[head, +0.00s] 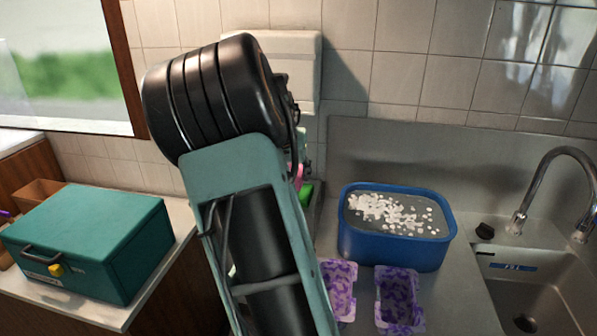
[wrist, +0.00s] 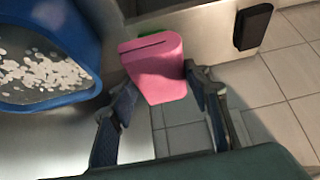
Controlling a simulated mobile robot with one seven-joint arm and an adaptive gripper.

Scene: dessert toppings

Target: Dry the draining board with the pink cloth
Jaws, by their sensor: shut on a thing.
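The pink cloth (wrist: 152,70) looks like a thick, folded block with a dark slit near its far edge. It is between the fingers of my gripper (wrist: 165,92) in the wrist view, and the gripper is shut on it. In the head view my arm hides most of the gripper, and only a sliver of pink (head: 299,174) shows beside it. The steel draining board (head: 361,284) lies left of the sink, and part of it also shows in the wrist view (wrist: 55,145). I cannot tell whether it is wet.
A blue tub (head: 390,257) with white pieces stands on the board, behind two purple-patterned trays (head: 338,290) (head: 398,300). A green item (head: 306,192) is partly hidden by my arm. The sink (head: 540,290) and tap (head: 560,155) are right. A teal box (head: 90,235) sits left.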

